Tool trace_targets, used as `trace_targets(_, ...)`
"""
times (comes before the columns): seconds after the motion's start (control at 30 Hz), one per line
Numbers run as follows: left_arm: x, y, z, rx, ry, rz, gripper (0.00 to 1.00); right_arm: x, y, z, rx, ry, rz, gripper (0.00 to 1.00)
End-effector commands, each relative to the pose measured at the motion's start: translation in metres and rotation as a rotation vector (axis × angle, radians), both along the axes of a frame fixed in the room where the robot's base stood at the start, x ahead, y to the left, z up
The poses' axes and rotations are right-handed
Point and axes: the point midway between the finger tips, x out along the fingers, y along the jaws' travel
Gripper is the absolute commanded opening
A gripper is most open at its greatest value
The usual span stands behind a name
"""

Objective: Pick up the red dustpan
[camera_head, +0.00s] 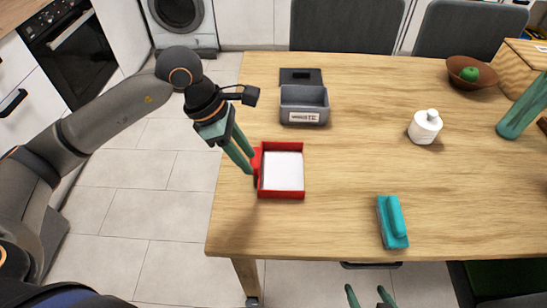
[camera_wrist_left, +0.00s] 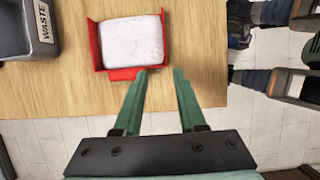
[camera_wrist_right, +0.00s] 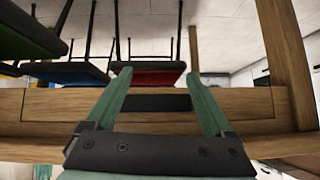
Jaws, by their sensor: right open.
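The red dustpan (camera_head: 301,172) lies on the wooden table near its left edge, with a white slab on its pan. Its short red handle (camera_head: 256,161) points left. In the left wrist view the dustpan (camera_wrist_left: 96,50) is at the top, with its handle (camera_wrist_left: 124,74) toward the fingers. My left gripper (camera_head: 250,164) is open, its green fingertips at the handle. In the left wrist view my left gripper (camera_wrist_left: 160,72) has its fingertips apart, just below the handle; I cannot tell whether they touch it. My right gripper (camera_head: 368,291) is open and empty, low at the table's front edge.
A grey bin labelled WASTE (camera_head: 304,104) stands behind the dustpan. A teal brush (camera_head: 393,222) lies near the front edge. A white bottle (camera_head: 425,127) and a brown bowl (camera_head: 473,73) with a green fruit are to the right. The table's middle is clear.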

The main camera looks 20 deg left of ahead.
Motion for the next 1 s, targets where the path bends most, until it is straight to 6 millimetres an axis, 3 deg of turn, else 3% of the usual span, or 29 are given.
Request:
trace_targets(0.3,0.004,-0.022,-0.051,-0.003,0.004,-0.001,0.40,0.000,0.001,-0.001,0.001,0.000,0.001,0.87)
trace_targets(0.57,0.004,-0.034,-0.069,-0.005,0.005,-0.003,0.40,0.000,0.001,0.001,0.001,0.000,0.001,0.87)
trace_targets(0.8,0.006,-0.050,-0.099,-0.004,0.004,-0.001,0.40,0.000,0.000,0.001,0.001,-0.002,-0.001,0.87)
trace_targets(1.0,0.007,-0.052,-0.104,-0.002,0.001,-0.001,0.40,0.000,0.000,0.000,0.000,-0.001,0.000,0.87)
